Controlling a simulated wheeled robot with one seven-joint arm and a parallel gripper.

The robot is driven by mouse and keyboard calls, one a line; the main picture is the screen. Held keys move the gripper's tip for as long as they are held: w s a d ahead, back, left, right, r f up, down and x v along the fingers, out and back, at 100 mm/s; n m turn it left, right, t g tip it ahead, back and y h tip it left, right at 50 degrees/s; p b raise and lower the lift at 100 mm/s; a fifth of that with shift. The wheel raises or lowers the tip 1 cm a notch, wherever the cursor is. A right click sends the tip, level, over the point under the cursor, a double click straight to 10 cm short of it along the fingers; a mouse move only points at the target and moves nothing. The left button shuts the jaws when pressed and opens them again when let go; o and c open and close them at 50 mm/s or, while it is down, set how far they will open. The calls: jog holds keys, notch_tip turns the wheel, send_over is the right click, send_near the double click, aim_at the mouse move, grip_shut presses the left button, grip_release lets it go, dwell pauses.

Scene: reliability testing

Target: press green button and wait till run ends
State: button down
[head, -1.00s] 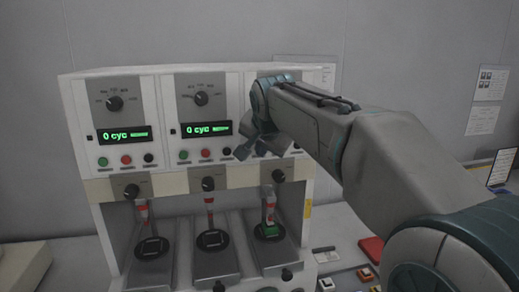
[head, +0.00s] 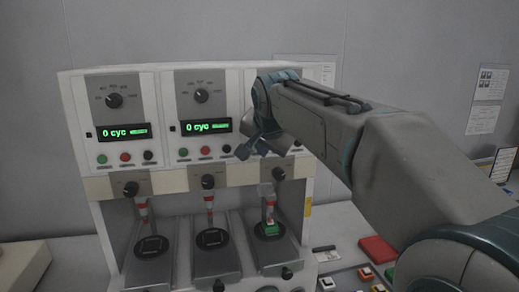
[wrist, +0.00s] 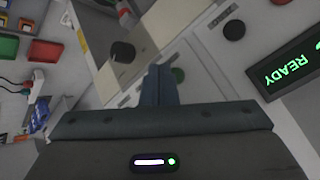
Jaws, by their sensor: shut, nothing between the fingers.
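The white test machine (head: 70,110) has three stations side by side. The right station's panel is mostly hidden behind my arm in the head view. In the wrist view its display (wrist: 287,68) reads READY in green. In the head view my gripper (head: 246,148) is in front of the right panel. The left display (head: 124,132) and middle display (head: 207,127) read 0 cyc.
A black knob (wrist: 122,52) is near my fingers in the wrist view. A red tray (head: 377,249) and several small parts lie on the table to the right.

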jog(key=s+b, duration=0.1)
jog(key=s, duration=0.1)
jog(key=s+d+b, duration=0.1)
jog(key=s, duration=0.1)
jog(key=shift+s+d, duration=0.2)
jog(key=shift+s, duration=0.2)
dwell(0.6)
jog(key=s+d+f+n+g, duration=0.1)
jog(key=s+d+f+g, duration=0.1)
jog(key=s+d+f, duration=0.3)
jog(key=s+d+f+n+g+h, duration=0.1)
jog(key=s+d+f, duration=0.4)
jog(key=s+f, duration=0.5)
jog(key=s+d+f+n+g, duration=0.2)
jog(key=s+d+f, duration=0.3)
jog(key=s+f, duration=0.3)
notch_tip(320, 180, down, 5)
jog(key=shift+s+r+n+g+h, duration=0.1)
jog(key=shift+s+n+g+h, duration=0.1)
jog(key=shift+n+g+h, duration=0.3)
dwell(0.5)
